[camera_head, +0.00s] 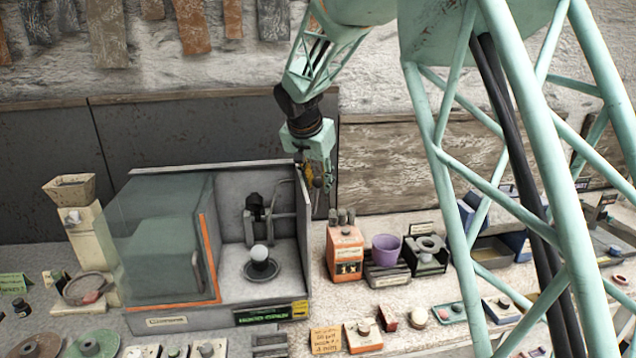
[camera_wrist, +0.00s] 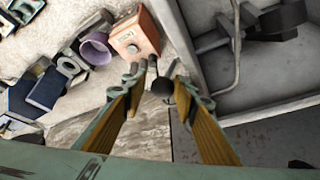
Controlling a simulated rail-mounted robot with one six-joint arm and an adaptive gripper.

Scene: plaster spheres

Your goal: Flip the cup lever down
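My gripper (camera_head: 318,186) hangs at the right rear corner of the grey machine box, above the orange control unit (camera_head: 345,255). In the wrist view my gripper (camera_wrist: 160,82) is open, its two yellow fingers apart. A dark round knob (camera_wrist: 162,86) shows between the fingertips; I cannot tell whether the fingers touch it. Several grey upright posts (camera_head: 342,217) stand on the orange unit, which also shows in the wrist view (camera_wrist: 135,36). No label identifies the cup lever. A white sphere (camera_head: 259,253) sits on a dark round cup (camera_head: 262,270) inside the machine box.
The grey machine box (camera_head: 235,168) has a clear, orange-edged hood (camera_head: 155,225) at its left. A purple cup (camera_head: 386,249) and a small black stand (camera_head: 427,257) are right of the orange unit. Several small controls line the table front.

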